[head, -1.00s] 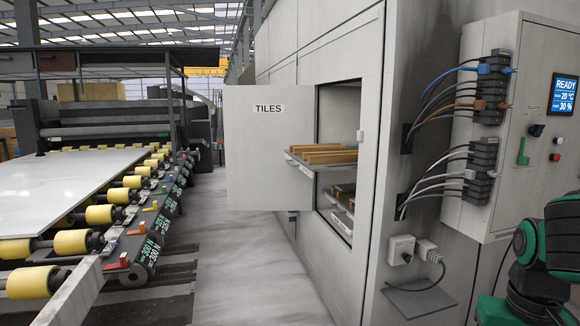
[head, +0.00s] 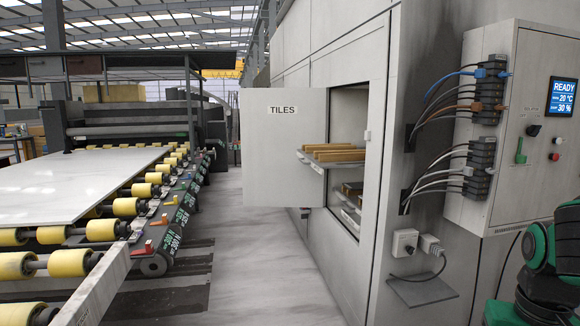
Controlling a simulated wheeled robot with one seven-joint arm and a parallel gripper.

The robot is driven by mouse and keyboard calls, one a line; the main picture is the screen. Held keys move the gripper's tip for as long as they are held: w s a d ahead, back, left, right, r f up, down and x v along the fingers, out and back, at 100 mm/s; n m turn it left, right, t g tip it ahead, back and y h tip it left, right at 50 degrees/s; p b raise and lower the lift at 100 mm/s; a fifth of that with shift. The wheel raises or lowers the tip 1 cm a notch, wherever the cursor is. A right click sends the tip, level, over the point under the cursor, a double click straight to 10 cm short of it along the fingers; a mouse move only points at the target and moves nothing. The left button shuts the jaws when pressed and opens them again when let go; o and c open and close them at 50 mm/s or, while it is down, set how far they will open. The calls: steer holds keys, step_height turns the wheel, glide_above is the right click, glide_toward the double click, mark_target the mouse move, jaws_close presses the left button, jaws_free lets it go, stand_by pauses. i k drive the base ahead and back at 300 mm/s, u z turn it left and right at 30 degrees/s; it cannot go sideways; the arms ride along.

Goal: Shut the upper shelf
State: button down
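The upper shelf (head: 318,165) is a pale tray bearing brown tiles (head: 333,155). My gripper is not in view; only a green and black part of my arm shows at the lower right edge.
A roller conveyor (head: 150,235) with a white slab (head: 85,185) stands on the left. A clear floor aisle (head: 262,270) runs between it and the cabinet. A control box (head: 510,150) with cables and a small ledge (head: 424,290) with plugs are at the right.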

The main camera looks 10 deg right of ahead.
mark_target(320, 157)
steer(key=u, duration=0.05)
steer(key=k, duration=0.2)
steer(key=z, duration=0.15)
steer(key=i, duration=1.05)
steer(key=u, duration=0.45)
steer(key=i, duration=2.55)
steer(key=z, duration=0.25)
